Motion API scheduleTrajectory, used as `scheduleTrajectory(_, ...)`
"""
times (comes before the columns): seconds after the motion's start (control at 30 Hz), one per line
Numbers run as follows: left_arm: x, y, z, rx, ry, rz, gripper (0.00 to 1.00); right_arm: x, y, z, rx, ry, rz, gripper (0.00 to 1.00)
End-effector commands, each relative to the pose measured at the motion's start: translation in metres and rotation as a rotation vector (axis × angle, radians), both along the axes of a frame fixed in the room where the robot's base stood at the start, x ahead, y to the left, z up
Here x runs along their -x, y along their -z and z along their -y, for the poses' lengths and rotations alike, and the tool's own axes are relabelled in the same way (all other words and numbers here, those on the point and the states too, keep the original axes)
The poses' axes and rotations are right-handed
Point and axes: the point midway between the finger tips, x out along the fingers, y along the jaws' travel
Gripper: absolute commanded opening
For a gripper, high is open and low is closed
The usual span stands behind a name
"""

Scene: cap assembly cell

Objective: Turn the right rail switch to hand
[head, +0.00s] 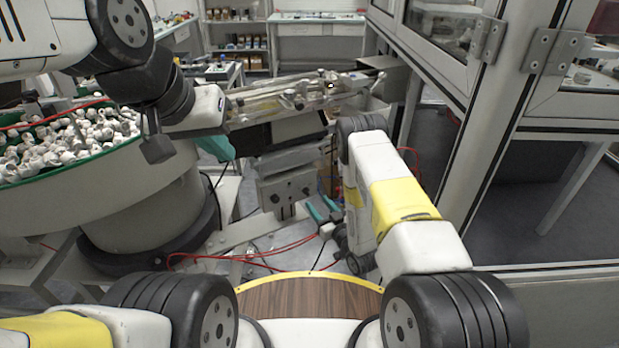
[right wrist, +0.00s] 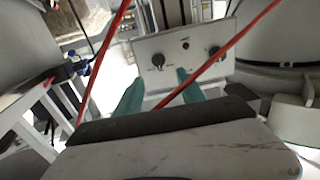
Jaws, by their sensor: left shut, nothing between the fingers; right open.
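A grey control panel (head: 287,189) hangs under the rail assembly in the middle of the head view. It carries two dark rotary knobs, which show in the right wrist view as a left knob (right wrist: 157,60) and a right knob (right wrist: 214,52), with a small dark reddish button (right wrist: 185,45) between and above them. Their labels are too small to read. My right gripper (head: 322,208) has teal fingers, spread apart and empty, just in front of the panel's lower right; they also show in the wrist view (right wrist: 159,90). My left gripper (head: 217,146) is shut and partly hidden, left of the rail.
A large bowl feeder (head: 130,190) full of white caps stands at the left. The rail assembly (head: 290,100) runs above the panel. Red hoses (head: 270,255) cross below it and, in the wrist view, pass before the panel (right wrist: 225,48). A framed glass enclosure (head: 500,130) closes the right side.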

Motion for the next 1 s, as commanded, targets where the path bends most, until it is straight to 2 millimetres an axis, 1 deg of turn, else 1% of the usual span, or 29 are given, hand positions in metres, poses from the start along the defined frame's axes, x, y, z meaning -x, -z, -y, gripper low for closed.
scheduleTrajectory(0.2,0.000,0.000,0.000,0.000,0.000,0.000,0.00,-0.032,-0.002,-0.017,-0.001,-0.001,0.005,0.47)
scheduleTrajectory(0.4,0.000,0.000,0.000,0.000,0.000,0.000,0.00,-0.055,-0.001,-0.029,0.000,0.000,0.002,0.47)
scheduleTrajectory(0.53,0.000,0.000,0.000,0.000,0.000,0.000,0.00,-0.061,-0.001,-0.033,0.000,0.001,0.001,0.47)
scheduleTrajectory(0.77,0.000,0.000,0.000,0.000,0.000,0.000,0.00,-0.062,-0.001,-0.033,0.000,0.001,0.000,0.47)
scheduleTrajectory(0.8,0.000,0.000,0.000,0.000,0.000,0.000,0.00,-0.062,-0.001,-0.033,0.000,0.001,0.000,0.45)
scheduleTrajectory(0.97,0.000,0.000,0.000,0.000,0.000,0.000,0.00,-0.062,-0.001,-0.033,0.000,0.001,0.000,0.13)
scheduleTrajectory(1.0,0.000,0.000,0.000,0.000,0.000,0.000,0.00,-0.062,-0.001,-0.033,0.000,0.002,0.000,0.05)
